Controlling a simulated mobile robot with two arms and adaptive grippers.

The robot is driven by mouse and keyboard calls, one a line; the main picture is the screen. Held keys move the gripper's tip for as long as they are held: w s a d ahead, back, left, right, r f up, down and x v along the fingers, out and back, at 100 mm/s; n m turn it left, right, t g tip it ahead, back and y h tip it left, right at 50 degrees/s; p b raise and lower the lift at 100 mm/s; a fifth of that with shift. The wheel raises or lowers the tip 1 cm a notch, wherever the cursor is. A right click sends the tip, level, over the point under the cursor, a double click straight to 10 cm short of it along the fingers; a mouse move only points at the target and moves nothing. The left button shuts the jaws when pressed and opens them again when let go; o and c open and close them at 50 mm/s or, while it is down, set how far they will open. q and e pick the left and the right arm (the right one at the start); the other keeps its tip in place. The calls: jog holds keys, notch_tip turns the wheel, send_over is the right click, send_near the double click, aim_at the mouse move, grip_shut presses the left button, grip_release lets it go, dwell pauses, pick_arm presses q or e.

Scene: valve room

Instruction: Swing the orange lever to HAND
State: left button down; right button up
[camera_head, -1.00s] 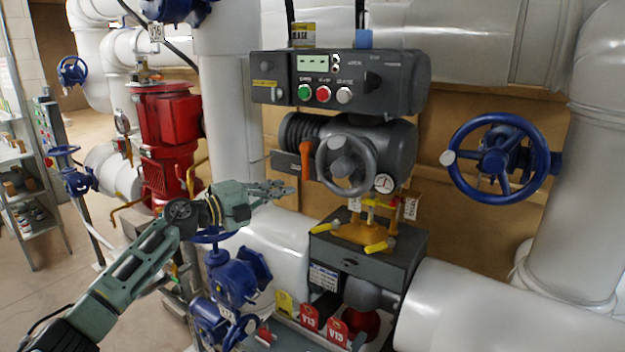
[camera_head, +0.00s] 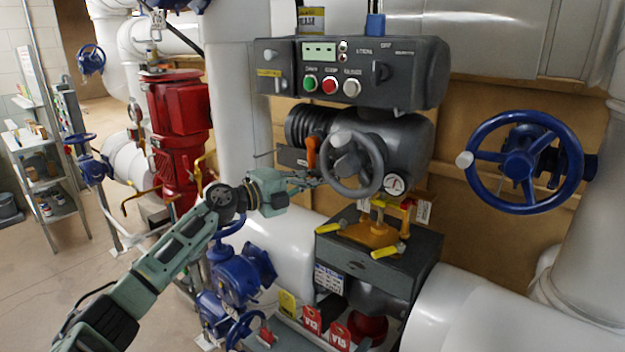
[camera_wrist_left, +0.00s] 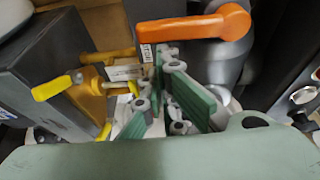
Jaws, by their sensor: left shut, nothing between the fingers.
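The orange lever (camera_head: 311,152) hangs down from its pivot on the dark grey actuator (camera_head: 400,138), left of the grey handwheel (camera_head: 357,160). In the left wrist view the lever (camera_wrist_left: 190,26) lies across the top, its rounded pivot end at the right. My left gripper (camera_head: 316,181) is just below the lever's lower end in the head view, beside the handwheel rim. Its fingers (camera_wrist_left: 166,62) are shut with nothing between them, close to the lever; I cannot tell if they touch it. Lettering at the lever is not readable. My right gripper is not in view.
A control box (camera_head: 410,75) with green, red and grey buttons sits above the actuator. A yellow bracket (camera_head: 372,232) with yellow handles stands below.

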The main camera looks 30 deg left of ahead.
pick_arm(q)
jog(key=w+a+m+g+y+p, duration=0.1)
jog(key=a+m+g+y+p, duration=0.1)
jog(key=a+m, duration=0.5)
jog(key=shift+m+y, duration=0.5)
jog(key=shift+m, duration=0.4)
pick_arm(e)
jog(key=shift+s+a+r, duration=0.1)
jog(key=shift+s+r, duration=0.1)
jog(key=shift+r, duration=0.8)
pick_arm(q)
jog(key=shift+a, duration=0.15)
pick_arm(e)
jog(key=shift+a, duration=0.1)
pick_arm(q)
jog(key=shift+s+a, duration=0.1)
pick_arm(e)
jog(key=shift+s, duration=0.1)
